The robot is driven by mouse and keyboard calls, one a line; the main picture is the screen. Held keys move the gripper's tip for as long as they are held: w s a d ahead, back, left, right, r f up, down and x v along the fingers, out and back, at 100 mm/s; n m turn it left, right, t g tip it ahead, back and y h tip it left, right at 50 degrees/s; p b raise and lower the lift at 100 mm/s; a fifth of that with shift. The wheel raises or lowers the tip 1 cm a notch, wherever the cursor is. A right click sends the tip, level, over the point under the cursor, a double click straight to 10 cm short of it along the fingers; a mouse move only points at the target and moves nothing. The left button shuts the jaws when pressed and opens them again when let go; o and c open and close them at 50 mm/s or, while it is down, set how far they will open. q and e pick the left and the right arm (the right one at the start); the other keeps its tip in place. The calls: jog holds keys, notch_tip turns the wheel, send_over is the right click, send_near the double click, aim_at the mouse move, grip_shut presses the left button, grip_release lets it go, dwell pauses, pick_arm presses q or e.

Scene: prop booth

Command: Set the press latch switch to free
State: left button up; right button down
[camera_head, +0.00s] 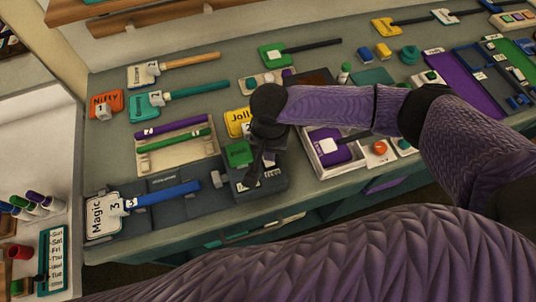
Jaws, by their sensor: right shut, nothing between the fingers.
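A dark grey press unit (270,187) stands at the front edge of the green table, a little left of the picture's middle. A green block (237,154) with lettering too small to read sits on its left part. My right gripper (256,168) points down over the unit, its fingers closed and empty, just right of the green block. Whether the fingertips touch the unit cannot be told. The gripper and wrist hide part of the unit, and I cannot make out the latch switch or its setting. My left gripper is not in view.
A grey bed (160,212) left of the unit holds a "Magic" sign (104,214) with a blue handle. A tray (177,162) with purple and green sticks lies behind it. A white box (318,163) with a purple piece stands to the right. Free tabletop is narrow.

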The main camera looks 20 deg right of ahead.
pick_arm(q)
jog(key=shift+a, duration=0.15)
pick_arm(e)
jog(key=shift+f, duration=0.15)
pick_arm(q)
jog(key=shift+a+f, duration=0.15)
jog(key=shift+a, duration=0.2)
pick_arm(e)
jog(key=shift+f, duration=0.25)
pick_arm(q)
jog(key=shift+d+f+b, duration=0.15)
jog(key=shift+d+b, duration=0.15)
jog(key=shift+b, duration=0.05)
pick_arm(e)
jog(key=shift+f, duration=0.3)
